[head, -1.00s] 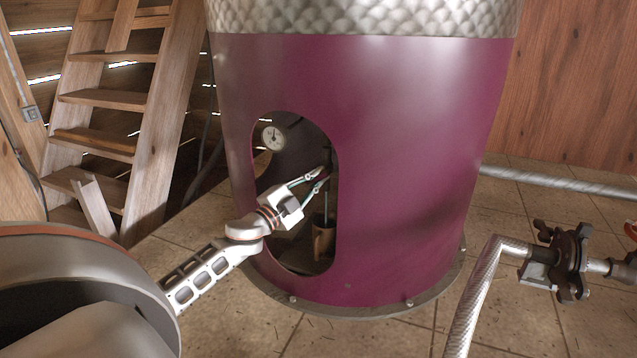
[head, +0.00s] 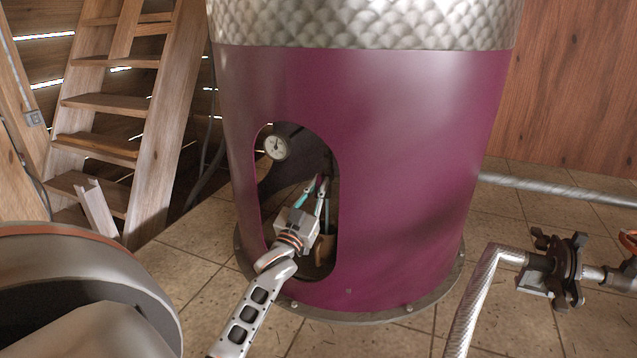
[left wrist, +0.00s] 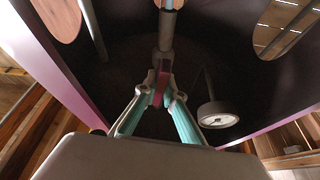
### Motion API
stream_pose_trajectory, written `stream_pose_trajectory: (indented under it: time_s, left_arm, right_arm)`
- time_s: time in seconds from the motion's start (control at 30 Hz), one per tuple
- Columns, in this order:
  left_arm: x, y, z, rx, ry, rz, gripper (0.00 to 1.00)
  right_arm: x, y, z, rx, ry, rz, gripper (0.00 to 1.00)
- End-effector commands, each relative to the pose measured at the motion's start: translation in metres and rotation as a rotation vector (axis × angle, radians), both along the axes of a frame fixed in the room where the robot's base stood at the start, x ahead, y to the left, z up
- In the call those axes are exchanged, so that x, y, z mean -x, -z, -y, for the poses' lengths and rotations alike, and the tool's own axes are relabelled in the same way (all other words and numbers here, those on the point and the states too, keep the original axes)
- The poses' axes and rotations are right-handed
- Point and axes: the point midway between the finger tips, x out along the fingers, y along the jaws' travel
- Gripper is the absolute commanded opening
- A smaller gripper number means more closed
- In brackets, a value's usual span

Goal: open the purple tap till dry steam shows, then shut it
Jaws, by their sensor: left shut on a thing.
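The purple tap (left wrist: 161,82) is a small purple-pink handle on a grey upright pipe (left wrist: 166,38), inside the opening of the large purple still (head: 410,170). My left gripper (head: 319,186) reaches through that opening. In the left wrist view its two teal-padded fingers (left wrist: 159,98) are closed on the tap's handle. In the head view the fingers and wrist hide most of the tap. I see no steam in either view. My right gripper is not in view.
A round white dial gauge (head: 276,147) is at the opening's upper left. A brown cup (head: 325,250) stands inside, low behind my wrist. A wooden stair (head: 110,101) is at left. A pipe with a black-handled valve (head: 566,268) is at right.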

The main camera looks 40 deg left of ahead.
Motion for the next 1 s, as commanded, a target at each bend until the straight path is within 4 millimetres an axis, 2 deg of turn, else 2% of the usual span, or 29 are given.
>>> stream_pose_trajectory:
  time_s: [0.3,0.87,0.9,0.93,0.97,1.0]
  left_arm:
    - [-0.0001,-0.0003,0.0004,0.128,0.000,0.040,0.00]
    - [0.0000,0.0001,0.0000,0.158,0.002,0.050,0.00]
    - [0.0000,0.0001,0.0000,0.158,0.002,0.050,0.12]
    - [0.0000,0.0000,-0.0001,0.157,0.001,0.050,0.20]
    - [0.0000,0.0000,-0.0001,0.157,0.001,0.050,0.26]
    - [0.0000,0.0000,-0.0001,0.157,0.001,0.050,0.26]
  right_arm:
    - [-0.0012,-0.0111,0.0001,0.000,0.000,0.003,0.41]
    - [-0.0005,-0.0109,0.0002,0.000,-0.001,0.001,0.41]
    - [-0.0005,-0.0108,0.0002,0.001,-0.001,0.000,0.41]
    - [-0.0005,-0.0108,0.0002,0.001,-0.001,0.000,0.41]
    - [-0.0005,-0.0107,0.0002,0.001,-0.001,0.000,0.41]
    - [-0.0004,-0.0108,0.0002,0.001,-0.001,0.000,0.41]
